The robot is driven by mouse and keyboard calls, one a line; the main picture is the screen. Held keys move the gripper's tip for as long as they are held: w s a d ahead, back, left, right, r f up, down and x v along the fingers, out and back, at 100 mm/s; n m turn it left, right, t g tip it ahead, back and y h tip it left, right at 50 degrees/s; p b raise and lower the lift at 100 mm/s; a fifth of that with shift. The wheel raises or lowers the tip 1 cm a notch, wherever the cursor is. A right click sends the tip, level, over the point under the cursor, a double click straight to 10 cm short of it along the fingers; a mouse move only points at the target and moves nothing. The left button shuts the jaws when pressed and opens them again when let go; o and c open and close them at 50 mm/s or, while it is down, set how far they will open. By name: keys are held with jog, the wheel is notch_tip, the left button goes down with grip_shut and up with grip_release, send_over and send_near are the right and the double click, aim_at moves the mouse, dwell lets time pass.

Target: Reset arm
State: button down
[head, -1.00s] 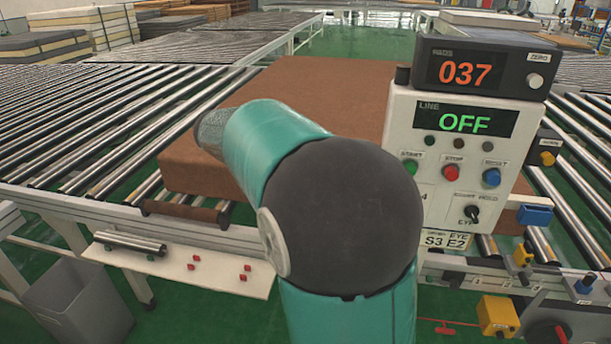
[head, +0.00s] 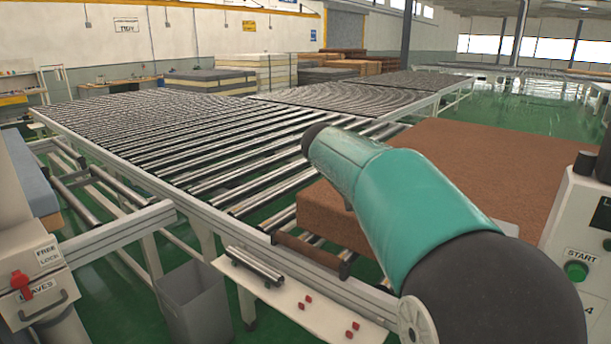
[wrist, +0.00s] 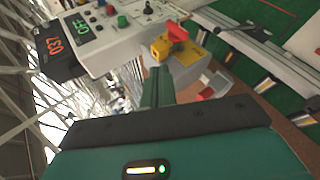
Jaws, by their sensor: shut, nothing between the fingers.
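My teal and black arm reaches from the lower right of the head view over the near edge of a brown mattress (head: 480,165). My gripper (wrist: 158,88) shows in the wrist view as narrow dark green fingers, shut and empty. It is hidden in the head view. Beyond the fingers in the wrist view is a yellow box with a red knob (wrist: 177,32). Whether the fingers touch it I cannot tell.
A control box (head: 575,225) stands at the right edge; its displays (wrist: 52,48) read 037 and OFF in the wrist view. Roller conveyors (head: 190,150) fill the middle. A shelf with rollers (head: 315,318) and a grey bin (head: 192,305) are in front. A grey cabinet (head: 30,235) stands left.

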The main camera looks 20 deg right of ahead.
jog(key=s+a+f+n+t+y, duration=0.5)
jog(key=s+a+f+t+y, duration=0.5)
jog(key=s+a+f, duration=0.4)
jog(key=s+a, duration=0.2)
jog(key=a, duration=0.2)
jog(key=shift+f+n, duration=0.25)
jog(key=shift+n, duration=0.05)
jog(key=c, duration=2.2)
grip_release()
jog(key=shift+s, duration=0.1)
